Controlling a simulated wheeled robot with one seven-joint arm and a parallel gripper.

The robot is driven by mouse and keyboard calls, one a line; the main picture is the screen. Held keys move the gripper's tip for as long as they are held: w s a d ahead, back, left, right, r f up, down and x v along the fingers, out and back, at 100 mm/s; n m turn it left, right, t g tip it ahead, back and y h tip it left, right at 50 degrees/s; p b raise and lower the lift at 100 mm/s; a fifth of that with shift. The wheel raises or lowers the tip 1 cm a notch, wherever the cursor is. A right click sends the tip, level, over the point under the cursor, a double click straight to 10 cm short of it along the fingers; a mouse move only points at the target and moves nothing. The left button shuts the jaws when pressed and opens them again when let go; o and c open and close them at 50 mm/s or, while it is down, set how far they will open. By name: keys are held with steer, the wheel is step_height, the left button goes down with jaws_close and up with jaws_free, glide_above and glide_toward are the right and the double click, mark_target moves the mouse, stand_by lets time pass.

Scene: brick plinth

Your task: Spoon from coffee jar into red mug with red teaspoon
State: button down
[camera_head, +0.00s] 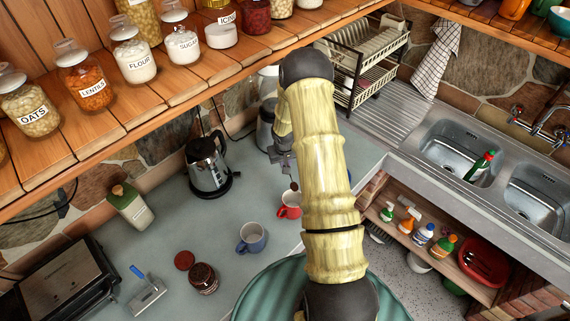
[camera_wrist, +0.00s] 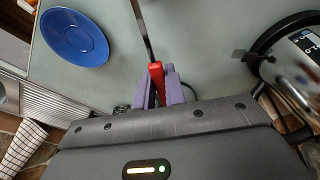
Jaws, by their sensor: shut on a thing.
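My gripper (camera_wrist: 165,86) is shut on the red handle of the teaspoon (camera_wrist: 156,76). The spoon's metal shaft runs up out of the wrist view, so its bowl is hidden there. In the head view my gripper (camera_head: 286,165) is partly behind my arm, above and behind the red mug (camera_head: 287,211). The mug stands on the counter, its right side covered by my arm. A small dark spot shows just above its rim; I cannot tell whether it is the spoon's bowl. The coffee jar (camera_head: 203,279) stands at the front left, with a red lid (camera_head: 184,260) beside it.
A blue mug (camera_head: 252,239) stands between jar and red mug. A kettle (camera_head: 208,165) is behind to the left. A blue plate (camera_wrist: 73,38) shows in the wrist view. A toaster (camera_head: 66,285), bottle (camera_head: 131,206) and shelf of jars line the left. The sink is right.

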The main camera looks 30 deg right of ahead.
steer(key=shift+w+d+f+h+b, duration=0.15)
steer(key=shift+f+h+b, duration=0.3)
steer(key=shift+b, duration=0.5)
steer(key=shift+w+d+f+h+b, duration=0.1)
steer(key=shift+f+h+b, duration=0.3)
steer(key=shift+b, duration=0.5)
steer(key=shift+a+f+g+h+b, duration=0.1)
steer(key=shift+a+g+h+b, duration=0.3)
steer(key=shift+h+b, duration=3)
steer(key=shift+a+f+g+h+b, duration=0.15)
steer(key=shift+g+h+b, duration=0.45)
steer(key=shift+h+b, duration=2.75)
steer(key=shift+a+f+g+h+b, duration=0.1)
steer(key=shift+a+g+h+b, duration=0.3)
steer(key=shift+h+b, duration=2.95)
steer(key=y+b, duration=0.2)
steer(key=y, duration=0.1)
steer(key=shift+s+d+b, duration=0.1)
steer(key=shift+d+b, duration=0.05)
steer(key=shift+b, duration=0.25)
step_height(320, 180, up, 5)
steer(key=p, duration=0.2)
steer(key=shift+p, duration=0.35)
